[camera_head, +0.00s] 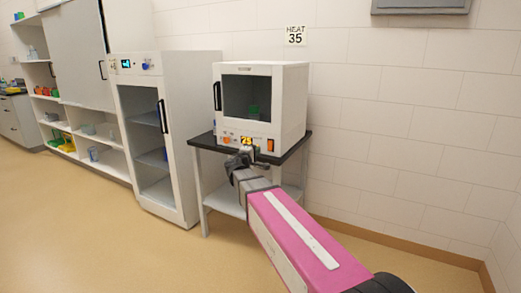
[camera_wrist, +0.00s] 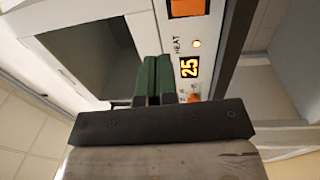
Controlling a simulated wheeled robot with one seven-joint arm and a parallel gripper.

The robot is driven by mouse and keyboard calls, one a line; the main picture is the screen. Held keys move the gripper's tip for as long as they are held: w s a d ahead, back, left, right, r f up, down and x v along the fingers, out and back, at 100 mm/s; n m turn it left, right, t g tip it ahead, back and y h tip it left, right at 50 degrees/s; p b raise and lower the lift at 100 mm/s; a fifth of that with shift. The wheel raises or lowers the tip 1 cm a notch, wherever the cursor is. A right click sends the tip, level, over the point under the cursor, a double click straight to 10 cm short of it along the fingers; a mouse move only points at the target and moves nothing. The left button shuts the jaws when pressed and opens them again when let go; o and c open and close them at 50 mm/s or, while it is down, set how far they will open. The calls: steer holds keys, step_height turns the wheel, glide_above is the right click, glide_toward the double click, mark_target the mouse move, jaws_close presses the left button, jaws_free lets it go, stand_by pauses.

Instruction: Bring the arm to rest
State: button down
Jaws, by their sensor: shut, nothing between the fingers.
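My gripper (camera_head: 246,152) is stretched out in front of the white heating cabinet (camera_head: 295,100), close to the lower front panel. In the wrist view my gripper (camera_wrist: 151,75) has its two dark green fingers side by side, shut and empty. The panel's display (camera_wrist: 189,67) reads 25 beside the word HEAT. An orange switch (camera_wrist: 188,7) and a small lit lamp (camera_wrist: 196,43) show on the panel. Whether the fingertips touch the panel I cannot tell. A green object (camera_head: 254,111) shows behind the cabinet's dark window.
The cabinet stands on a dark-topped table (camera_head: 201,140). A tall white cabinet (camera_head: 160,185) with a glass door stands to its left, with open shelves (camera_head: 100,150) farther left. A wall sign (camera_head: 295,35) reads HEAT 35. The floor (camera_head: 110,240) at front left is clear.

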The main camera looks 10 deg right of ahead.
steer(key=shift+s+a+r, duration=0.1)
steer(key=shift+s+a, duration=0.3)
steer(key=shift+s, duration=0.2)
steer(key=s+d+f+m+g+y, duration=0.1)
steer(key=s+d+f+m+g, duration=0.15)
steer(key=s+d+f, duration=0.35)
steer(key=s+d+f+m+g+y, duration=0.1)
steer(key=s+f+m+g, duration=0.2)
steer(key=f, duration=0.5)
steer(key=s+d+f+m+g+y, duration=0.1)
steer(key=s+d+f+m+g, duration=0.1)
steer(key=s+d+f+g, duration=0.3)
steer(key=s+a+f+m+g+y, duration=0.1)
steer(key=s+a+f+g+y, duration=0.1)
steer(key=s+f+y, duration=0.2)
steer(key=s+a+f+m+g+y, duration=0.2)
steer(key=s+a+f+g+y, duration=0.1)
steer(key=s+f, duration=0.4)
steer(key=shift+s+y, duration=0.6)
steer(key=shift+s, duration=0.45)
